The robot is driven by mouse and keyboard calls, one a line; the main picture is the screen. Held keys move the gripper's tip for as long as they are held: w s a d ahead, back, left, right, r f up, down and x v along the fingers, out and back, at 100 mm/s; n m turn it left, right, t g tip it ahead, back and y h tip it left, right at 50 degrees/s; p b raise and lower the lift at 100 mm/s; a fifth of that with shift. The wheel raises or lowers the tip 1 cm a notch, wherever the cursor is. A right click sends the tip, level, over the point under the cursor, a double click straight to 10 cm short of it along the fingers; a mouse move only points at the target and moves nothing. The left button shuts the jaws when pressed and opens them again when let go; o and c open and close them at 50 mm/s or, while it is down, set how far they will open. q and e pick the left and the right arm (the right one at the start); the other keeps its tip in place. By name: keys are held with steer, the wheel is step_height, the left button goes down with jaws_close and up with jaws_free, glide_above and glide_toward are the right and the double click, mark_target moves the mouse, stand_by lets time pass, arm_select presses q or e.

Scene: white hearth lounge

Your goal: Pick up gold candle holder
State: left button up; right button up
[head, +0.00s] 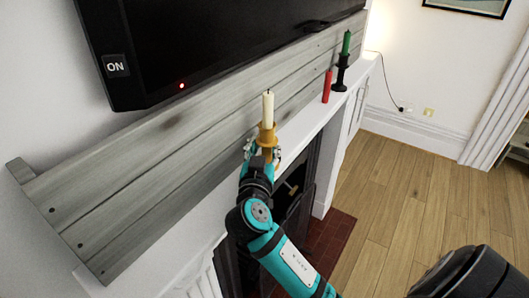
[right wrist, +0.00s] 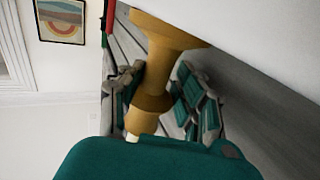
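The gold candle holder (head: 267,134) stands upright by the grey plank panel over the fireplace, with a cream candle (head: 268,106) in it. My right gripper (head: 263,152) is at the holder, its fingers on either side of it. In the right wrist view the holder (right wrist: 155,70) appears inverted between the two teal finger pads, its wide base against the white mantel. The fingers look spread around the stem; firm contact cannot be made out. The candle is mostly hidden there. My left gripper is not in view.
Farther along the white mantel (head: 308,123) stand a red candle (head: 326,88) and a black holder (head: 342,75) with a green candle (head: 346,42). A dark television (head: 215,45) overhangs the panel. Open wooden floor (head: 400,195) lies to the right.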

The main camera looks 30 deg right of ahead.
mark_target(267, 140)
steer(key=shift+d, duration=0.15)
steer(key=shift+c, duration=1.1)
steer(key=shift+w+d+f, duration=0.1)
steer(key=shift+c, duration=1.1)
jaws_close()
steer(key=shift+r, duration=0.45)
steer(key=shift+r+b, duration=0.3)
steer(key=shift+r, duration=0.05)
step_height(267, 140, up, 2)
steer(key=shift+r+b, duration=0.1)
steer(key=shift+b, duration=0.2)
steer(key=shift+s+d, duration=0.15)
steer(key=shift+s, duration=0.15)
arm_select(q)
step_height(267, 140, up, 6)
steer(key=p, duration=0.7)
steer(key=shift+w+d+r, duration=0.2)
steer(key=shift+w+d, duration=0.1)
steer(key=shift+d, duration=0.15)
arm_select(e)
steer(key=s+d, duration=0.3)
steer(key=s, duration=0.4)
steer(key=s+d+r, duration=0.1)
steer(key=s+d, duration=0.1)
steer(key=s, duration=0.5)
steer(key=shift+d+r, duration=0.2)
steer(key=shift+d, duration=0.2)
